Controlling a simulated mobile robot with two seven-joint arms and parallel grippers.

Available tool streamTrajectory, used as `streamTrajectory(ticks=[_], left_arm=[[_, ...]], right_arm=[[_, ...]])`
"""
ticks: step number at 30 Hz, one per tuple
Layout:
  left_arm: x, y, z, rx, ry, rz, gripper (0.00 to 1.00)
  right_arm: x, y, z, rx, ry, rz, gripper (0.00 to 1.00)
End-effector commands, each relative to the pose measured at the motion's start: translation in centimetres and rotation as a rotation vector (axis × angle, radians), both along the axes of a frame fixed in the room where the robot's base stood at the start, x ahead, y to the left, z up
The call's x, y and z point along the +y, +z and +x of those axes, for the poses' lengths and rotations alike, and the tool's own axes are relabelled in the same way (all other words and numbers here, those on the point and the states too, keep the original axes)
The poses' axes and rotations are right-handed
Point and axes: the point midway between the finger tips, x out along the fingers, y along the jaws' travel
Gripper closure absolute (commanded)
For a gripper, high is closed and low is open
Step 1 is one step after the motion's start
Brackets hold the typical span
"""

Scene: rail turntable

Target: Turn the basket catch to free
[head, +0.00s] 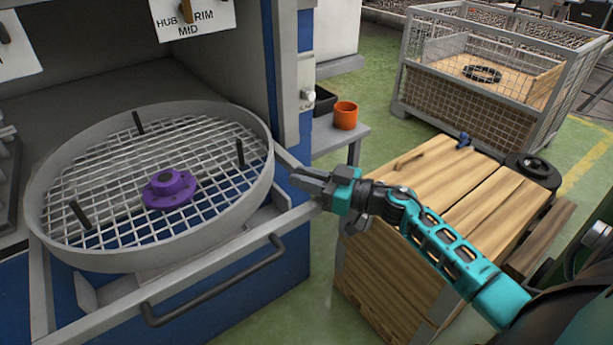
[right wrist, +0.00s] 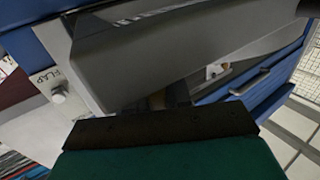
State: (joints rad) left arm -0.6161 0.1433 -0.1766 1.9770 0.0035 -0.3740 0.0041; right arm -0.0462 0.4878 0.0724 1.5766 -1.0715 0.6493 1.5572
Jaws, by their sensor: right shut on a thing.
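The round basket (head: 263,150) with a mesh floor sits on the pulled-out drawer frame of the blue and grey machine. A purple flanged part (head: 170,188) lies on its mesh. My right gripper (head: 303,178) is at the frame's right side, just outside the basket rim, shut on what appears to be the basket catch. The fingers hide the catch in the head view, and I cannot tell its position. In the right wrist view the grey basket wall (right wrist: 180,50) fills the upper part, close to the dark fingers. My left gripper is out of view.
A black drawer handle (head: 215,285) runs along the front. A HUB/MID/RIM plate (head: 190,18) hangs above. A flap knob (right wrist: 58,95) is on the machine's side. An orange cup (head: 345,115) stands on a small table. A wooden crate (head: 440,190) stands below my right arm.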

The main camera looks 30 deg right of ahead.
Motion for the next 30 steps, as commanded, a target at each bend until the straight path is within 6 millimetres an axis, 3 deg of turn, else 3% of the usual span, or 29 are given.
streamTrajectory(ticks=[11, 25, 30], left_arm=[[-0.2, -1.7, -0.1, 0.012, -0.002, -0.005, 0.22], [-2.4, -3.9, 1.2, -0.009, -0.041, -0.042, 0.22], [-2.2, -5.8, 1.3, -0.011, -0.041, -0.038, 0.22]], right_arm=[[0.2, -0.2, -0.2, -0.001, 0.357, -0.006, 1.0], [0.6, -0.6, -0.9, -0.003, 0.786, -0.004, 1.0], [0.7, -0.5, -1.2, -0.002, 0.908, -0.001, 1.0]])
